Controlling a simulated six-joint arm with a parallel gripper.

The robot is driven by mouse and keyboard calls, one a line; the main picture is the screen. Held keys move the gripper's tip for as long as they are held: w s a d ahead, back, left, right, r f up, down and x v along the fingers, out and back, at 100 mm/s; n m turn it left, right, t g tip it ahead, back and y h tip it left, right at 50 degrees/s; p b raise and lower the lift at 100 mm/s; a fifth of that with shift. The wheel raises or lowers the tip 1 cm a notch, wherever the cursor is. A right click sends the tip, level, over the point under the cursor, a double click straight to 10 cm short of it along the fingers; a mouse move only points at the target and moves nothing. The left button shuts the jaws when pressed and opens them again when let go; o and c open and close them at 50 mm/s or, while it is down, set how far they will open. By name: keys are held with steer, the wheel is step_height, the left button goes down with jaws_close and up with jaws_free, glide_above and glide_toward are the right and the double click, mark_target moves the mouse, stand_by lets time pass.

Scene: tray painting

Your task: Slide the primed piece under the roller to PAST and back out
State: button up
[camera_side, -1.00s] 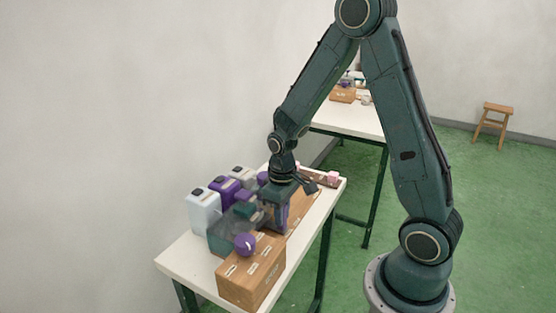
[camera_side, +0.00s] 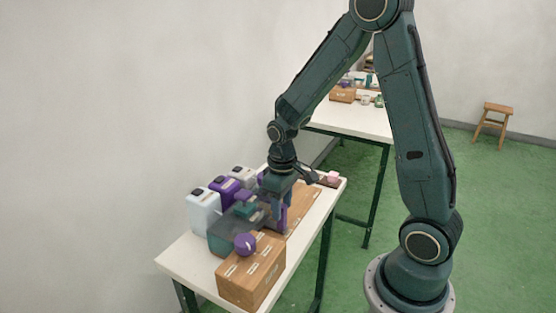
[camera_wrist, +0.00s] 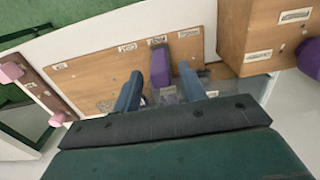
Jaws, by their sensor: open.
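My gripper (camera_side: 279,212) points down over the wooden board at the middle of the table; its two fingers also show in the wrist view (camera_wrist: 159,68). The fingers are apart. A purple block-like piece (camera_wrist: 160,66) shows between the fingertips, with a visible gap on each side. I cannot tell whether it is the primed piece or a slider handle. The wooden board (camera_wrist: 95,75) carries several small white labels, too small to read. The roller is not clearly visible; a greyish part between the fingers is mostly hidden by my gripper.
A wooden box (camera_side: 250,274) with a purple knob (camera_side: 245,244) stands at the front. White (camera_side: 203,212) and purple (camera_side: 222,189) canisters line the wall side. A narrow rack with pink pieces (camera_side: 332,176) is at the far end. The green floor right of the table is clear.

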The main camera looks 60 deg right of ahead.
step_height(320, 180, up, 11)
steer(key=shift+r, duration=0.15)
stand_by(0.4)
stand_by(0.5)
step_height(320, 180, down, 14)
stand_by(0.8)
jaws_close()
